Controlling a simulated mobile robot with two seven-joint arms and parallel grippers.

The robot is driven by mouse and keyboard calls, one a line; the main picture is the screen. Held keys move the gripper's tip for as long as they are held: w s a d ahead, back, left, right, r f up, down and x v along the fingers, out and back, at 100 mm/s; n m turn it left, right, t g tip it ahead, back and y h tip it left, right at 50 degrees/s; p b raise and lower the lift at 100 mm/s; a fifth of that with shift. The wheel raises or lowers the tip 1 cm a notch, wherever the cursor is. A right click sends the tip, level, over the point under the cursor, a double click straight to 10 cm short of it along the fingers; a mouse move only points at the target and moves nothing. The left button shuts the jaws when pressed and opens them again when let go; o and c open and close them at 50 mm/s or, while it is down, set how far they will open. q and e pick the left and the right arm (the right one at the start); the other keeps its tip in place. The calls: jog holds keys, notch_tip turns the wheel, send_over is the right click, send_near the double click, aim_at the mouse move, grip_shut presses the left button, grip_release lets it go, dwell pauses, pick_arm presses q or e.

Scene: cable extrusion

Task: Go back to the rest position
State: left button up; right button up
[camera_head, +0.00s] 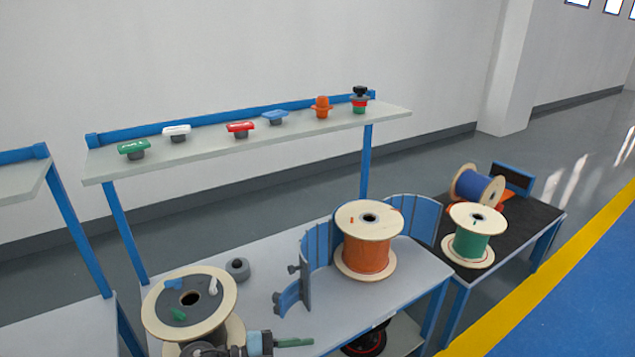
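A dark grey and teal part (255,343) with a green tip shows at the bottom edge, in front of the lower left spool. It looks like part of my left gripper, but the frame cuts it off. I cannot tell whether it is open or shut. My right gripper is out of view. A wooden-flanged spool (226,309) stands on the grey table at the lower left, with small blue, white and green pieces on its top. An orange cable spool (367,240) stands upright at the middle right of the table, beside curved blue panels (317,245).
A shelf (250,140) above the table (404,276) carries several coloured buttons or knobs. A dark side table (528,215) holds a green spool (471,236) and a blue spool (477,186). A grey ring (237,268) lies near the table's back. Floor is clear at right.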

pick_arm(q)
jog(key=s+a+f+n+t+y, duration=0.3)
jog(key=s+a+f+n+y, duration=0.4)
jog(key=s+n, duration=0.3)
jog(key=s+a+f+n+t+y, duration=0.3)
jog(key=s+a+f+n+y, duration=0.4)
jog(key=s+a+f+n, duration=0.2)
jog(key=s+a+n, duration=0.1)
jog(key=s+n, duration=0.1)
jog(key=s, duration=0.1)
jog(key=shift+s+a+n, duration=0.15)
jog(key=shift+s+n, duration=0.15)
jog(key=shift+s, duration=0.1)
